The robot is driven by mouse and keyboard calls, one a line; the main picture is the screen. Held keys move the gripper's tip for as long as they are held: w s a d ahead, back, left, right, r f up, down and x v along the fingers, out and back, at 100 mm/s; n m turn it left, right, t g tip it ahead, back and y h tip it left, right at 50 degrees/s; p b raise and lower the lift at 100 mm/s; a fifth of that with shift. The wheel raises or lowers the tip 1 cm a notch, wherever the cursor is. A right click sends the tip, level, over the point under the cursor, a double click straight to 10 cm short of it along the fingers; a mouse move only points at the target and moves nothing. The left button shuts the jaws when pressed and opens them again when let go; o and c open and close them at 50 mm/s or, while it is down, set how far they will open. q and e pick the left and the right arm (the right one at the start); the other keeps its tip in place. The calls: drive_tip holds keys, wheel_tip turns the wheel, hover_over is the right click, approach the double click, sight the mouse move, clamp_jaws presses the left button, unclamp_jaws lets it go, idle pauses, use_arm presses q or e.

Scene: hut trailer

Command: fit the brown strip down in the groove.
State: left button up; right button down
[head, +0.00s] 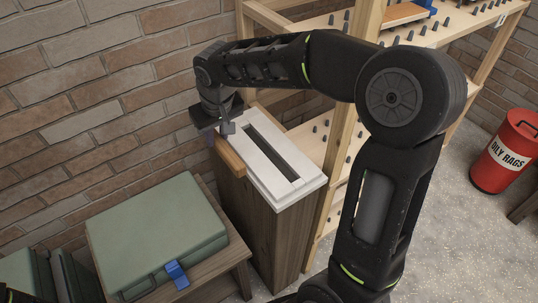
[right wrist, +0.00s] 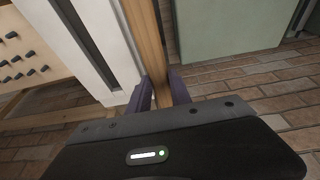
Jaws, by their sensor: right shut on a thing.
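The brown strip (head: 229,158) is a narrow wooden piece beside the left long edge of a white block (head: 299,189). The block's top has a long dark groove (head: 272,154), which looks empty. My right gripper (head: 212,139) is shut on the strip near its far end. In the right wrist view the strip (right wrist: 146,38) runs between the two purple fingers (right wrist: 160,88), roughly parallel to the groove (right wrist: 84,36) and apart from it. I cannot tell whether the strip touches the white block (right wrist: 112,36). My left gripper is not seen.
The white block tops a dark wooden stand (head: 264,231). A green case (head: 155,232) with a blue latch lies on a low table to the left. A wooden pegged rack (head: 340,125) stands behind right, a brick wall behind left. A red rag can (head: 505,152) is far right.

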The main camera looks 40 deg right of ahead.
drive_tip(key=s+d+r+b, duration=0.1)
drive_tip(key=s+d, duration=0.1)
drive_tip(key=d, duration=0.4)
drive_tip(key=s+d+r+b, duration=0.1)
drive_tip(key=s+d, duration=0.1)
drive_tip(key=d, duration=0.5)
drive_tip(key=shift+s+r+b, duration=0.15)
drive_tip(key=shift+r+b, duration=0.15)
drive_tip(key=shift+r, duration=0.1)
approach(266, 151)
drive_tip(key=shift+w+d+f, duration=0.1)
drive_tip(key=shift+w+f, duration=0.3)
drive_tip(key=shift+w, duration=0.15)
drive_tip(key=shift+f, duration=0.1)
wheel_tip(266, 151, down, 4)
drive_tip(key=shift+r, duration=0.2)
